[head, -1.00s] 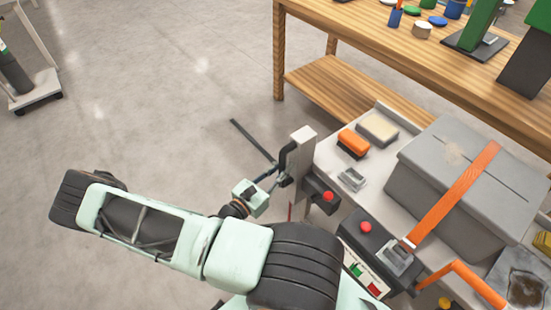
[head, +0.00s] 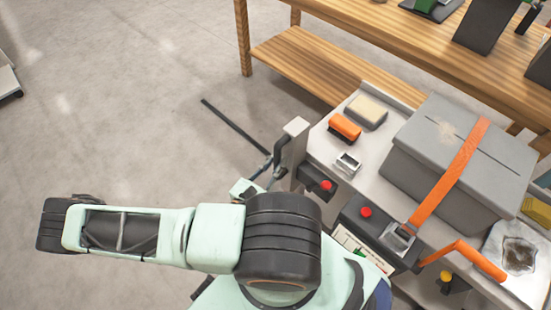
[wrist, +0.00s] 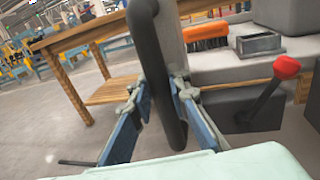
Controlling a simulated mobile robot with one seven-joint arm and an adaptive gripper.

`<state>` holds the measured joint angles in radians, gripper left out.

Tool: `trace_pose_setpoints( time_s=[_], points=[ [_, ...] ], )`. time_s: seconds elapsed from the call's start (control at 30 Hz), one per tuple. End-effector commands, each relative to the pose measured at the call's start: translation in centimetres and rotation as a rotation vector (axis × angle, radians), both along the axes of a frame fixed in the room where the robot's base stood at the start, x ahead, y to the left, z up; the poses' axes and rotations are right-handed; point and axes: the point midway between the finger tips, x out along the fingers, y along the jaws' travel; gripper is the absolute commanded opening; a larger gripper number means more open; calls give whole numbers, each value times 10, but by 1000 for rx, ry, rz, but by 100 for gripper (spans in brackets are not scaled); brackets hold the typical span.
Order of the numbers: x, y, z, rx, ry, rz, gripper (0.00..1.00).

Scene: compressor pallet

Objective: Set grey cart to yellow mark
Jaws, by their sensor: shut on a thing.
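The grey cart (head: 378,147) fills the right of the head view, carrying a strapped grey box (head: 460,155). It also shows in the wrist view (wrist: 215,75). A black upright handle (wrist: 172,115) stands on a pale post at its near left corner. My gripper (wrist: 160,85) is shut on this handle, one blue finger on each side. In the head view my gripper (head: 267,172) is small and partly hidden by my arm. I see no yellow mark on the floor in these frames; my arm and the cart hide part of it.
A wooden workbench (head: 300,62) with a low shelf stands just beyond the cart. A dark strip (head: 235,126) lies on the floor left of the handle. An orange brush (head: 345,127) and red-knobbed levers (head: 326,185) are on the cart. Bare floor lies to the left.

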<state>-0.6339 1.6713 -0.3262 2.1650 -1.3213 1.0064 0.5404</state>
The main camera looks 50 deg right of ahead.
Motion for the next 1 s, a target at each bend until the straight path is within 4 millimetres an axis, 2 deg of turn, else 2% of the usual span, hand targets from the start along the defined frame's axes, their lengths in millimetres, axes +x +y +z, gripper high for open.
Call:
trace_pose_setpoints(
  time_s=[0.27, 0.3, 0.47, 0.77, 0.87, 1.0],
  points=[
    [-1, 1, -3, 8, 2, -1, 0],
    [-1, 1, -3, 8, 2, -1, 18],
    [-1, 1, -2, 5, 2, -1, 34],
    [0, 3, -1, 3, 0, 0, 34],
    [-1, 12, -1, 3, -1, 1, 34],
    [-4, 38, -2, 5, -1, 3, 34]
  ],
)
